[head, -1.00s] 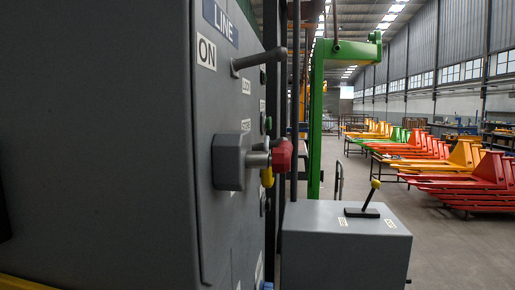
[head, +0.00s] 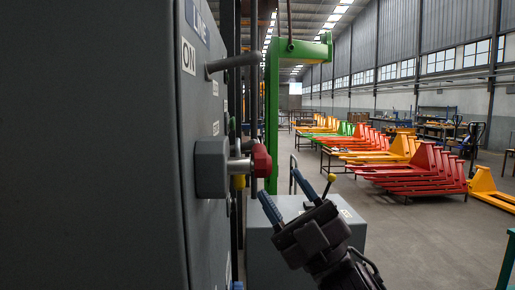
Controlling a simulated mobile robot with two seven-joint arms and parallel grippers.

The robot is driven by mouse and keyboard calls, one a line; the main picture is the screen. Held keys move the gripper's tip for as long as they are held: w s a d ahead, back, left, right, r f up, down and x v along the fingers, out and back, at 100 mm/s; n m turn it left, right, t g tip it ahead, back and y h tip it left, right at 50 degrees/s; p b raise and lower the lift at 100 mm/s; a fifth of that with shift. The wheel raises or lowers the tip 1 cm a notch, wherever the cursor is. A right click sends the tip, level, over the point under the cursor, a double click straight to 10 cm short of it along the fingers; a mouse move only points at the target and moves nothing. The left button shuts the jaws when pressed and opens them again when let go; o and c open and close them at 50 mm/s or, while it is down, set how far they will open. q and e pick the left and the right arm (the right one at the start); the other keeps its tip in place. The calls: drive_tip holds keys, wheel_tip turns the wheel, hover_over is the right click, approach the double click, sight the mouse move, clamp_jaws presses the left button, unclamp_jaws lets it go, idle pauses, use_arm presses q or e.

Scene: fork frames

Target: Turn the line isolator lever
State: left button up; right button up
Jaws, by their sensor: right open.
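A tall grey cabinet fills the left of the head view, its front seen at a steep angle. Its blue plate (head: 197,18) reads partly as LINE, with an ON label (head: 188,58) below it. A grey switch housing (head: 211,167) sticks out from the front. A metal shaft (head: 240,166) leads from it to a red lever (head: 261,160), with a yellow part (head: 239,182) beneath. My right gripper (head: 285,194) is open and empty, below and right of the red lever and apart from it. Its two blue fingers point up and left. My left gripper is not in view.
A dark bar (head: 232,62) juts from the cabinet above the housing. A green post (head: 271,125) rises beyond. The floor at right is clear up to the red pallet trucks (head: 425,172).

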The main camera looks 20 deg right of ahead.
sight(259, 146)
drive_tip(key=p+x, duration=0.1)
drive_tip(key=x, duration=0.4)
drive_tip(key=shift+a+r, duration=0.1)
drive_tip(key=shift+r, duration=0.2)
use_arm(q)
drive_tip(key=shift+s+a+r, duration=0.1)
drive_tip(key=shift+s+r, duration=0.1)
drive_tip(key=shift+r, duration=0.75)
use_arm(e)
drive_tip(key=shift+x, duration=0.8)
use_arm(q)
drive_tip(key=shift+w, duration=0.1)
use_arm(e)
drive_tip(key=shift+w+f, duration=0.1)
drive_tip(key=shift+f, duration=0.05)
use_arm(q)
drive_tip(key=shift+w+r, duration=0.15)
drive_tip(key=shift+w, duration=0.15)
use_arm(e)
clamp_jaws()
